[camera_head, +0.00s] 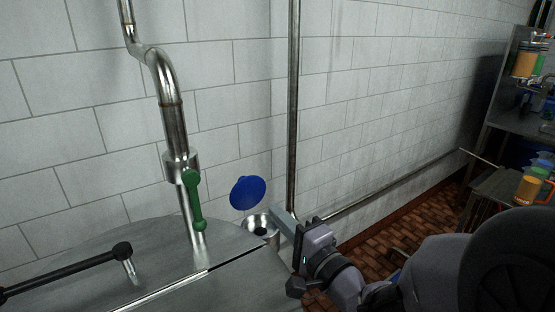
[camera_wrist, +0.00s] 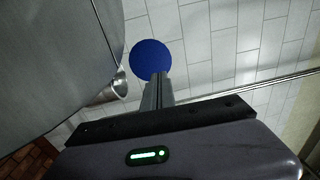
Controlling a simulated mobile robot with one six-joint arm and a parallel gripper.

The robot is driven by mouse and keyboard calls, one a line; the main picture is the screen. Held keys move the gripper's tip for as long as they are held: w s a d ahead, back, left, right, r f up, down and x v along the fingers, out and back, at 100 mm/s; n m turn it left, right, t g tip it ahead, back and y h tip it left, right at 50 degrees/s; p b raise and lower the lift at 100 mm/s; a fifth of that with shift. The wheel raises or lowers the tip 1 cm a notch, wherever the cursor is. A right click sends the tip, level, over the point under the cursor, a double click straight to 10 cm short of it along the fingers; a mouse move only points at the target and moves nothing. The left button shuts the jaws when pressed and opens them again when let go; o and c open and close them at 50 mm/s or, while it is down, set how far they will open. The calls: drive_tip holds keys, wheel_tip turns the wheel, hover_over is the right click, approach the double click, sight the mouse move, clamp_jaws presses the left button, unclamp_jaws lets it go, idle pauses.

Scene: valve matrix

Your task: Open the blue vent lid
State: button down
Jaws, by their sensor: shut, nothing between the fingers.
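The blue vent lid (camera_head: 248,193) is a round disc standing tilted up, apart from the mouth of a short metal vent pipe (camera_head: 261,229) at the right edge of the metal tank. The vent mouth looks uncovered, with a dark hole inside. My gripper (camera_head: 279,214) is shut and empty, its fingertips just right of the vent and below the lid. In the wrist view the lid (camera_wrist: 151,60) is right beyond the closed fingers (camera_wrist: 157,80); whether they touch it I cannot tell. The vent pipe (camera_wrist: 112,88) shows to the left of the fingers.
A green valve handle (camera_head: 194,200) sits on a vertical steel pipe left of the lid. A black bar handle (camera_head: 65,272) lies across the tank top (camera_head: 160,250). A thin vertical pipe (camera_head: 293,110) runs up the tiled wall behind. Shelves with bottles stand far right.

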sight(250, 185)
drive_tip(key=b+x, duration=0.1)
drive_tip(key=x, duration=0.8)
drive_tip(key=shift+f+b, duration=0.1)
drive_tip(key=shift+b, duration=0.2)
drive_tip(key=p, duration=0.1)
drive_tip(key=r+p, duration=0.1)
drive_tip(key=shift+w+a+r+g+h+p, duration=0.1)
drive_tip(key=shift+w+a+g+h+p, duration=0.1)
drive_tip(key=shift+g+h+p, duration=0.1)
drive_tip(key=shift+w+r+p, duration=0.1)
drive_tip(key=shift+w+p, duration=0.1)
drive_tip(key=shift+p, duration=0.5)
drive_tip(key=shift+w+a+f+g+b, duration=0.3)
drive_tip(key=shift+w+a+b, duration=0.15)
drive_tip(key=shift+b, duration=0.05)
